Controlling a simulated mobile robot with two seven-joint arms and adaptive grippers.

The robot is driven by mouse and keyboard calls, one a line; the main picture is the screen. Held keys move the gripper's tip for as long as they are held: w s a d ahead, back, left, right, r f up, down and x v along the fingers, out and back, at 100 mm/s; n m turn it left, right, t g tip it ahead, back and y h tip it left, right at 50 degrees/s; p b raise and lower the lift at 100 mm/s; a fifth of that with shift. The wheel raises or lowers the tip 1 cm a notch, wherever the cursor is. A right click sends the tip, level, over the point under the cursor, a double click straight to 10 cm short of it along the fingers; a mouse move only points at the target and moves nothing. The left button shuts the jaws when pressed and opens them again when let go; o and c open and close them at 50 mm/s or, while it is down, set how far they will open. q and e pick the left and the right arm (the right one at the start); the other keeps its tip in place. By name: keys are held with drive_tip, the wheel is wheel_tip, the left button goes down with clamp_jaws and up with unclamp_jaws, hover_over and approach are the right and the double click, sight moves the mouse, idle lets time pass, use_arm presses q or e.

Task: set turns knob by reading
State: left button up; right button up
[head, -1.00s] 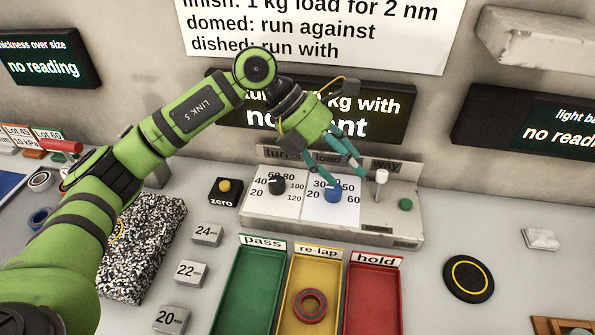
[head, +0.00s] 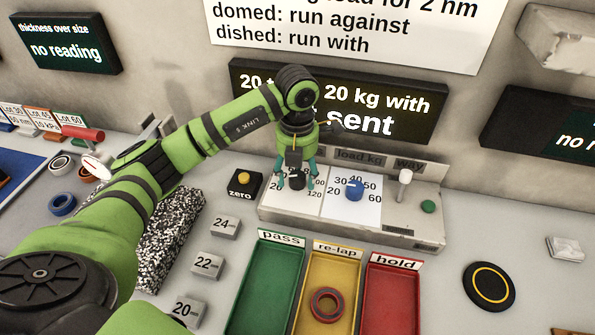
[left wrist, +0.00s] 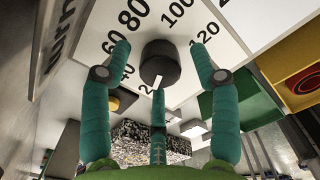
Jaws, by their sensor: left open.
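The black turns knob (head: 297,181) stands on the left dial of the control panel, partly hidden by my fingers in the head view. My left gripper (head: 296,186) is open, with its teal fingers around the knob. In the left wrist view the knob (left wrist: 160,62) sits between the spread fingers, which look apart from it. Its white mark points toward the low end of the scale; the exact number is covered. The blue load knob (head: 354,190) is uncovered to the right. The display (head: 400,105) reads "20 t… 20 kg with … sent", partly hidden by my arm.
A white-topped lever (head: 404,182) and a green button (head: 428,207) are right of the dials. A zero button (head: 243,180) is left. Green (head: 268,285), yellow (head: 322,270) and red (head: 392,298) trays lie in front.

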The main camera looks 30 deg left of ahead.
use_arm(q)
drive_tip(key=shift+f, duration=0.25)
drive_tip(key=shift+c, duration=0.4)
drive_tip(key=c, duration=1.1)
drive_tip(key=shift+o, duration=0.2)
